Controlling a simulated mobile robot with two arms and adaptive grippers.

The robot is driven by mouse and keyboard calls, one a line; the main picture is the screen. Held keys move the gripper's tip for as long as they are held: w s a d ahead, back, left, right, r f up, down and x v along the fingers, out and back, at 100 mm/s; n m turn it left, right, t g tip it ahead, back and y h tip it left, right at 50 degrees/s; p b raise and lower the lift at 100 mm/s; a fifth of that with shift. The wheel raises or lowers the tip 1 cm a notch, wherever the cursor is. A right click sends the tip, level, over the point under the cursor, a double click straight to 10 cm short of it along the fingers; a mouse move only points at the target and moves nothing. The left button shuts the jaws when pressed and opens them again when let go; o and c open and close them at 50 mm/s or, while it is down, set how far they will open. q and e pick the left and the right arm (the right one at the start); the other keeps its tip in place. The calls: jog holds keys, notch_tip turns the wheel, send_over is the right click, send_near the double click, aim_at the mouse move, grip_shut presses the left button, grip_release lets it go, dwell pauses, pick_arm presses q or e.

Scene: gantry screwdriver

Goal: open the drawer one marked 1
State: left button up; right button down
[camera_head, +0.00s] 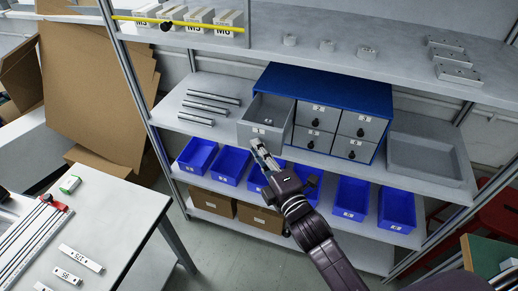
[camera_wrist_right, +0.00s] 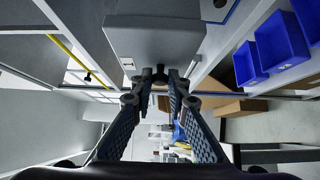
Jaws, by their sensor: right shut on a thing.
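The top-left drawer (camera_head: 262,117) of the blue cabinet (camera_head: 325,87) is pulled well out toward me. Its inside shows and looks empty. The label on its front is too small to read for sure. My right gripper (camera_head: 263,155) is at the drawer front and shut on its handle, which the fingers mostly hide. In the right wrist view the fingertips (camera_wrist_right: 160,78) close together just at the grey drawer (camera_wrist_right: 165,38). My left gripper is not in view.
The other drawers (camera_head: 318,118) of the cabinet are closed, with black knobs. Metal rods (camera_head: 208,104) lie left of it and a grey tray (camera_head: 425,160) stands right. Blue bins (camera_head: 232,164) fill the shelf below. A white table (camera_head: 105,215) is at the left.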

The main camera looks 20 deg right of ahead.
jog(key=c, duration=1.9)
grip_release()
jog(key=s, duration=0.4)
jog(key=s+d, duration=0.1)
jog(key=s, duration=0.3)
jog(key=s+d, duration=0.1)
jog(key=s, duration=0.2)
jog(key=shift+s+d, duration=0.15)
jog(key=shift+s, duration=0.25)
